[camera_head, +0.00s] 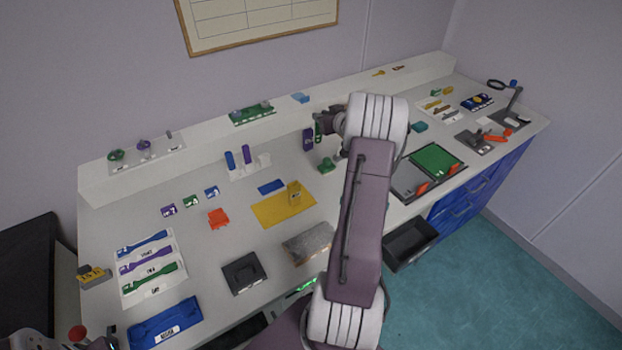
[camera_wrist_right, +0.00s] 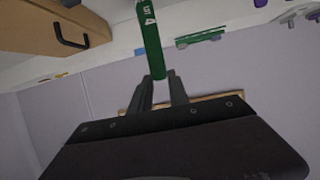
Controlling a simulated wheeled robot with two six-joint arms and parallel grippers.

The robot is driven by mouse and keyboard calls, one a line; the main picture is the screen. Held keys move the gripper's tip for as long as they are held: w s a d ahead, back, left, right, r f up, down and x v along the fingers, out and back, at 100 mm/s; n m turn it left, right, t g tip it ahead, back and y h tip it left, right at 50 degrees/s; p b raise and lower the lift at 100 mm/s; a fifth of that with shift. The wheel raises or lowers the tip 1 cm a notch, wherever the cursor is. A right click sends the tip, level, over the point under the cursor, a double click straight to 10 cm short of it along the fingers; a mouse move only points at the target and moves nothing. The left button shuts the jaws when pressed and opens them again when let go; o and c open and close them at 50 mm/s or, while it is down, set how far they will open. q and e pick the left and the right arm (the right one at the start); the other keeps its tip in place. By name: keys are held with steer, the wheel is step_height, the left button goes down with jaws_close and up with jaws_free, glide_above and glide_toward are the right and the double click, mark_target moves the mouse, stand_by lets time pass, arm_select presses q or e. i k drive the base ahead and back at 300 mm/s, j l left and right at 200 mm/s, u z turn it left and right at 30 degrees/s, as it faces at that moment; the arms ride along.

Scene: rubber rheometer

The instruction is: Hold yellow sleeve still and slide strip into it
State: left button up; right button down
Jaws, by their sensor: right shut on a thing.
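My right gripper (camera_head: 328,126) is raised above the far middle of the bench. In the right wrist view my right gripper (camera_wrist_right: 160,88) is shut on the end of a green strip (camera_wrist_right: 151,42) with white marks. The strip also shows as a small green piece (camera_head: 318,129) in the head view, apart from the yellow parts. An upright yellow block (camera_head: 294,192), possibly the sleeve, stands on a flat yellow plate (camera_head: 270,214) in the middle of the bench. No gripper touches it. Its opening is too small to make out. I cannot see my left gripper.
A blue flat piece (camera_head: 271,186) lies behind the yellow plate, with an orange piece (camera_head: 218,218) to its left. Blue and purple cylinders (camera_head: 246,155) stand farther back. A white board (camera_head: 165,285) holds coloured strips at the left. A green-topped tray (camera_head: 437,160) lies right of my arm.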

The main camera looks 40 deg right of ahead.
mark_target(294, 203)
steer(key=z, duration=1.4)
steer(key=k+l, duration=0.05)
